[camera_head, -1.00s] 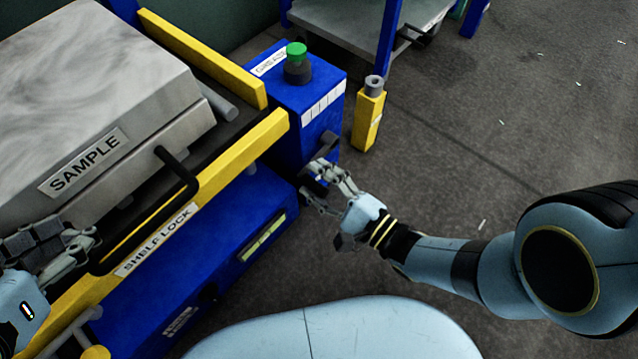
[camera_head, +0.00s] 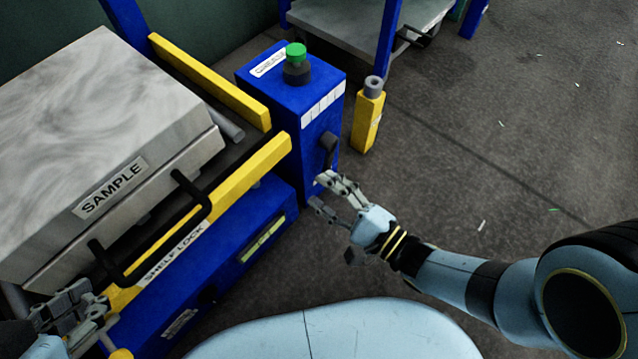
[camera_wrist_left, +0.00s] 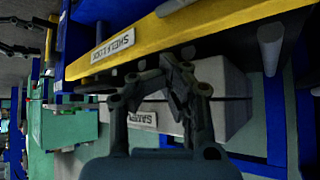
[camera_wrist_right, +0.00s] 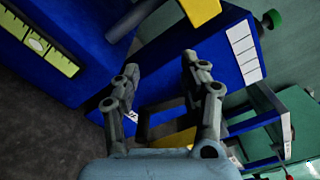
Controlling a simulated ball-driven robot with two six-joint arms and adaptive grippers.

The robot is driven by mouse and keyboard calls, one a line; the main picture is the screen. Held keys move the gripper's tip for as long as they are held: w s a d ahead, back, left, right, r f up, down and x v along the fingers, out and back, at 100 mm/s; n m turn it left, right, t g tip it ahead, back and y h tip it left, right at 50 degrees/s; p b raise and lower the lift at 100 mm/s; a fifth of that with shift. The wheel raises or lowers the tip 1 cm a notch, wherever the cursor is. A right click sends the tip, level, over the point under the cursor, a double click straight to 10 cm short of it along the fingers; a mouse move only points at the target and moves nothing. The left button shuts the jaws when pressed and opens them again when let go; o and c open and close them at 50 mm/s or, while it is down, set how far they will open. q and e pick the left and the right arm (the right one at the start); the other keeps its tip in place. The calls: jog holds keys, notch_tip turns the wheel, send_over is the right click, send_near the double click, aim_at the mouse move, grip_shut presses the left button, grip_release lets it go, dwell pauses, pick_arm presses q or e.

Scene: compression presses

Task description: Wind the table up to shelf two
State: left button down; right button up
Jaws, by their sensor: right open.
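The blue press table has a yellow front rail (camera_head: 225,190) marked SHELF LOCK. A grey block (camera_head: 90,130) labelled SAMPLE lies on it, with a black bar handle (camera_head: 191,197) at its front. The black crank (camera_head: 329,148) sticks out of the side of the blue control box (camera_head: 300,115). My right gripper (camera_head: 318,190) is open and empty, just below and apart from the crank; its fingers also show in the right wrist view (camera_wrist_right: 157,75). My left gripper (camera_head: 88,302) is beside the rail's near end, its fingertips close together in the left wrist view (camera_wrist_left: 180,75), with nothing visible between them.
A green button (camera_head: 296,52) tops the control box. A yellow post (camera_head: 367,122) stands right of it on the floor. A grey cart (camera_head: 360,20) with blue legs stands behind. The grey floor to the right is mostly clear.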

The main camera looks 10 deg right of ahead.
jog(key=v, duration=0.6)
jog(key=shift+s, duration=0.15)
jog(key=shift+c, duration=0.3)
